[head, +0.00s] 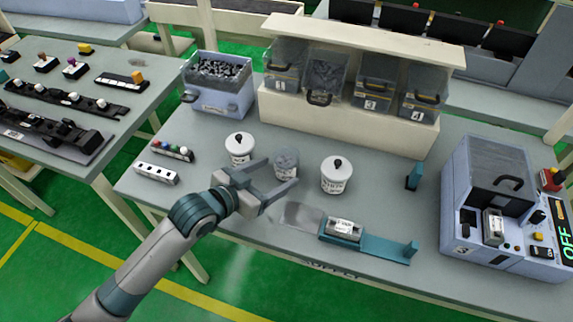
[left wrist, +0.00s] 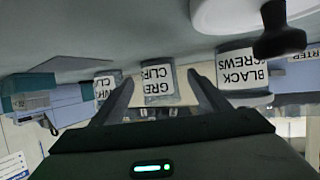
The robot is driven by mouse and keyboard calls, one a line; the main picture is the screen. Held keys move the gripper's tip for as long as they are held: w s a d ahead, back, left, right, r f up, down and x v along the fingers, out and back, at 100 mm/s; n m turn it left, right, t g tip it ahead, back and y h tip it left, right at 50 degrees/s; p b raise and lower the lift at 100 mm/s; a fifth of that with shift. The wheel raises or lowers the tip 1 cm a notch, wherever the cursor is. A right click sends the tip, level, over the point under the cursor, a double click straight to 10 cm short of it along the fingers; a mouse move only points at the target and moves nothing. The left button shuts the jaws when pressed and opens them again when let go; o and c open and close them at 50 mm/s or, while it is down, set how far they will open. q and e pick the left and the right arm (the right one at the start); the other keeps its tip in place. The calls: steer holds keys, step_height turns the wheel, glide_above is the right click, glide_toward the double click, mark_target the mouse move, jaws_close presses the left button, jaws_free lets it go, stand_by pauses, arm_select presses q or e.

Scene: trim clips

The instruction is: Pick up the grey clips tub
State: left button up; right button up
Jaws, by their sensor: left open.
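My right gripper is not in view.
Lidded white tubs stand close by, at left (head: 240,150) and right (head: 336,177). A white block strip (head: 156,174) lies left, a teal fixture (head: 375,246) in front right. A blue-grey bin (head: 218,88) and a bin rack (head: 345,122) stand behind; a machine (head: 500,205) stands right.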

mark_target(278, 170)
arm_select(q)
steer(key=shift+w+d+r, duration=0.15)
steer(key=shift+w+d, duration=0.15)
steer(key=x, duration=0.1)
steer(key=p+x, duration=0.1)
steer(key=x, duration=0.1)
steer(key=shift+d+r+p, duration=0.1)
steer(key=shift+r+p, duration=0.15)
steer(key=shift+p, duration=0.05)
steer(key=shift+w+d+f, duration=0.3)
steer(key=shift+w+f, duration=0.05)
steer(key=shift+w, duration=0.1)
steer(key=shift+c, duration=0.6)
steer(key=shift+r, duration=0.1)
steer(key=c, duration=1.3)
step_height(278, 170, up, 10)
steer(key=shift+b, duration=0.7)
